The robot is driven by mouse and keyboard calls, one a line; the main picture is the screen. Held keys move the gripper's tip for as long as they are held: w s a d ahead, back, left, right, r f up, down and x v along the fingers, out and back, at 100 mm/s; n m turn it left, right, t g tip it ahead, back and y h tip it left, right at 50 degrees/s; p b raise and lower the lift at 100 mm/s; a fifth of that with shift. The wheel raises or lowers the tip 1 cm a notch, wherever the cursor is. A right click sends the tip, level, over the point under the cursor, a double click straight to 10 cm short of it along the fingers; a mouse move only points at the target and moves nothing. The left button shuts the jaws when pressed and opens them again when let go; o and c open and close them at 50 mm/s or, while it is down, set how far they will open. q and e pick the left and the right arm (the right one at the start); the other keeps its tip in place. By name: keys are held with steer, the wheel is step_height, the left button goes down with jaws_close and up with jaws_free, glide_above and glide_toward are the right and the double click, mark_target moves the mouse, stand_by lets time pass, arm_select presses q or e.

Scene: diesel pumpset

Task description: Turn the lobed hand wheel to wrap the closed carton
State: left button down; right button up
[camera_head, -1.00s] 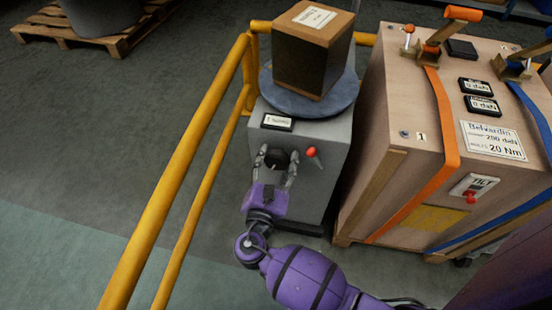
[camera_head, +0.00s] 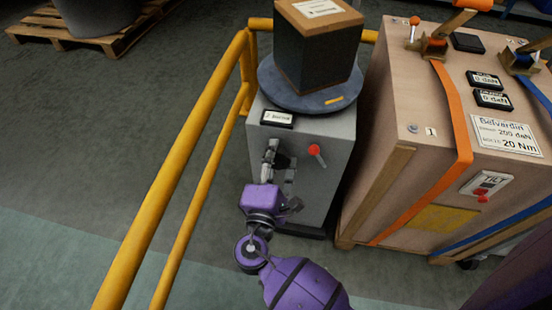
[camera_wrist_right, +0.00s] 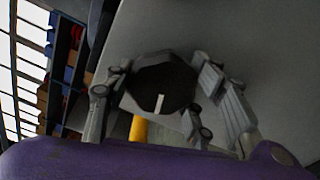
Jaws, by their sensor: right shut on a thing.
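The lobed hand wheel (camera_head: 283,160) is a dark knob on the front of a grey cabinet (camera_head: 325,135); in the wrist view it shows as a black many-sided knob (camera_wrist_right: 165,84) with a white mark. My right gripper (camera_head: 279,163) is shut on it, with a finger on either side of the knob in the wrist view (camera_wrist_right: 160,92). The closed carton (camera_head: 320,48) stands upright on a round blue-grey turntable (camera_head: 290,97) on top of the cabinet. Its top is brown with a white label and its visible sides are dark. My left gripper is out of view.
A red-tipped lever (camera_head: 314,150) sits just right of the wheel. A small display (camera_head: 277,118) is above it. A yellow rail (camera_head: 180,160) runs along the left. A large strapped wooden crate (camera_head: 400,150) stands close on the right.

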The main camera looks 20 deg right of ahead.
steer(key=shift+a+r+m+b, duration=0.1)
steer(key=shift+m+b, duration=0.25)
steer(key=shift+m, duration=0.45)
steer(key=shift+r, duration=0.1)
steer(key=o, duration=1.1)
